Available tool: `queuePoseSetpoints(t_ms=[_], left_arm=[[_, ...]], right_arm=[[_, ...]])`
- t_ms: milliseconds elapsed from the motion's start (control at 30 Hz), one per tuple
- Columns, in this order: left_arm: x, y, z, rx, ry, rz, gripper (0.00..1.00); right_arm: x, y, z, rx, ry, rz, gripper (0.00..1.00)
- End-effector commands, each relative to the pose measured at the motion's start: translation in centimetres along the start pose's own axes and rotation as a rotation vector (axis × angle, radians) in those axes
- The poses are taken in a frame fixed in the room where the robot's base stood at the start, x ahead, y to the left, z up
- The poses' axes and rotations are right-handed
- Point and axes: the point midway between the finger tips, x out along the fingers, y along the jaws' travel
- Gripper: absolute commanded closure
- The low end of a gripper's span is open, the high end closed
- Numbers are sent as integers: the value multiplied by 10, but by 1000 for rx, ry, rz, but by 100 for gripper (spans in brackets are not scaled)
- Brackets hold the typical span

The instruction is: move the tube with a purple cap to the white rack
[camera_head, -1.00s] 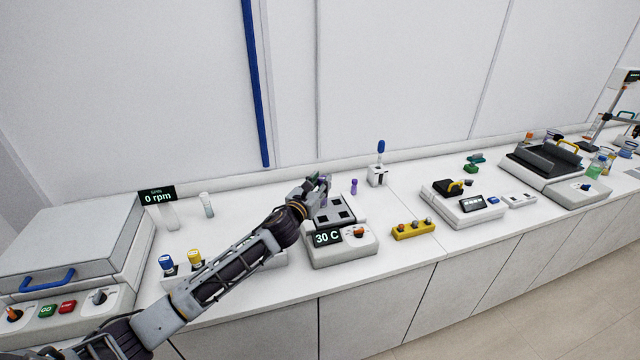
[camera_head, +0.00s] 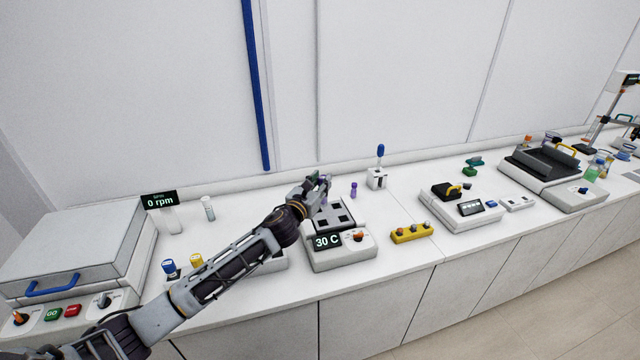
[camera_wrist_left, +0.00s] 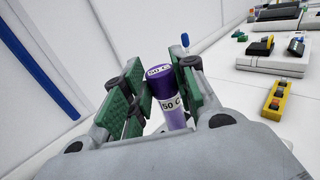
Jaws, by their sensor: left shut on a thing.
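My left gripper (camera_head: 318,184) is over the back left of the heater block (camera_head: 342,253), which reads 30 C. In the left wrist view its green-padded fingers (camera_wrist_left: 158,92) are shut on a tube with a purple cap (camera_wrist_left: 173,112), labelled 50 C. In the head view the fingers mostly hide this tube. A white rack (camera_head: 272,264) stands to the left of the heater block, partly hidden by my left arm. A blue cap (camera_head: 168,267) and a yellow cap (camera_head: 196,260) show at its left part. My right gripper is not in view.
A small purple object (camera_head: 354,190) stands behind the heater block. A clear tube (camera_head: 208,209) stands at the back left, near the 0 rpm display (camera_head: 160,199). A centrifuge-like box (camera_head: 75,250) is at far left. A yellow block (camera_head: 411,233) lies right of the heater.

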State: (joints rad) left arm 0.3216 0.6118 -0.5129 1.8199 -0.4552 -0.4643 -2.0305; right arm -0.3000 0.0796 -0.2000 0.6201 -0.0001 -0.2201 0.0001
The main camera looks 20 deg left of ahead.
Motion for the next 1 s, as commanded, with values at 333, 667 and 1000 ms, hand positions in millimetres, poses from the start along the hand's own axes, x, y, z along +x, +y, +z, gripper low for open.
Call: queuePoseSetpoints(t_ms=[333,667,1000], left_arm=[[0,0,17,2,-2,0,98],[0,0,18,1,0,0,98],[0,0,27,3,-2,-1,98]], right_arm=[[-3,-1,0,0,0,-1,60],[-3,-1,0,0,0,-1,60],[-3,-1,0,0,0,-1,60]])
